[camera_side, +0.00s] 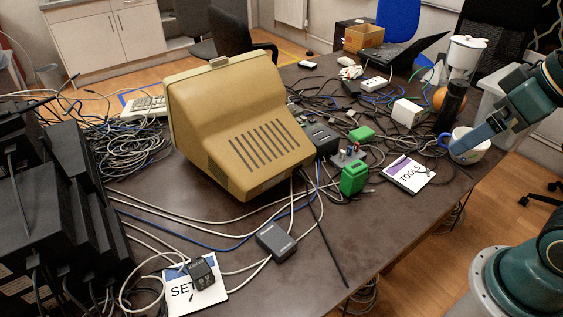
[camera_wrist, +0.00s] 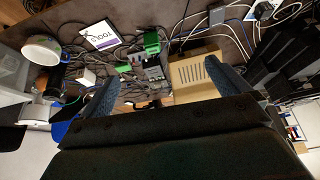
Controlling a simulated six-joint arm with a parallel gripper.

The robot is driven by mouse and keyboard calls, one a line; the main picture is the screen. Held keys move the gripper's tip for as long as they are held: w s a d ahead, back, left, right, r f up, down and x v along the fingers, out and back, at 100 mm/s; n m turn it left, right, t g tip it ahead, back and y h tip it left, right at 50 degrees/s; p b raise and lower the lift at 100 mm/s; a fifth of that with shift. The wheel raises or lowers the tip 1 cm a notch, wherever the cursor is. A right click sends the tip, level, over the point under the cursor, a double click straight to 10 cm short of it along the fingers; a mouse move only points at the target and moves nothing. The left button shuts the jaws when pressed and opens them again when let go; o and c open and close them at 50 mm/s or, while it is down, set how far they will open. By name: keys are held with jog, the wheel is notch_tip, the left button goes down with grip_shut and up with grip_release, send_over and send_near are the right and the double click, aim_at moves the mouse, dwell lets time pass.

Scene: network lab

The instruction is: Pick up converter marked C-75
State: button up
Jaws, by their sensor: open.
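No marking C-75 is readable in either view, so I cannot tell which item is that converter. A dark grey box (camera_side: 277,241) with cables lies at the table's front middle; it also shows in the wrist view (camera_wrist: 217,16). A black adapter (camera_side: 202,273) sits on a white card at front left. A green block (camera_side: 354,178) stands right of the monitor and shows in the wrist view (camera_wrist: 152,42). My gripper (camera_side: 464,144) is at the right, in front of a white cup. Its two blue fingers (camera_wrist: 160,72) are apart and empty in the wrist view.
A beige monitor (camera_side: 240,125) fills the table's middle. A TOOLS card (camera_side: 409,173), a white cup (camera_side: 468,154) and a black cylinder (camera_side: 451,107) are at the right. Cables run across the table. Black equipment (camera_side: 40,215) crowds the left. Bare tabletop (camera_side: 385,225) shows at front right.

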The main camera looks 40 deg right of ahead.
jog(key=w+a+f+m+g+y, duration=0.1)
jog(key=w+a+f+m+g, duration=0.2)
jog(key=w, duration=0.5)
jog(key=w+a+f+m+y, duration=0.1)
jog(key=w+a+f+m, duration=0.3)
jog(key=w, duration=0.5)
jog(key=w+a+f+m+g+y, duration=0.1)
jog(key=w+a+f+m, duration=0.2)
jog(key=f, duration=0.5)
jog(key=w+a+f+m+g+y, duration=0.1)
jog(key=w+a+f+m+g, duration=0.1)
jog(key=w+a+f+m, duration=0.2)
jog(key=a+f+m, duration=0.2)
jog(key=a+f, duration=0.1)
jog(key=f, duration=0.1)
jog(key=shift+w+y, duration=0.2)
jog(key=shift+y, duration=0.1)
jog(key=shift+a, duration=0.1)
send_over(277, 237)
jog(key=d, duration=0.2)
jog(key=shift+w+f, duration=0.15)
jog(key=shift+f, duration=3.75)
jog(key=shift+x, duration=2.6)
jog(key=shift+d, duration=0.15)
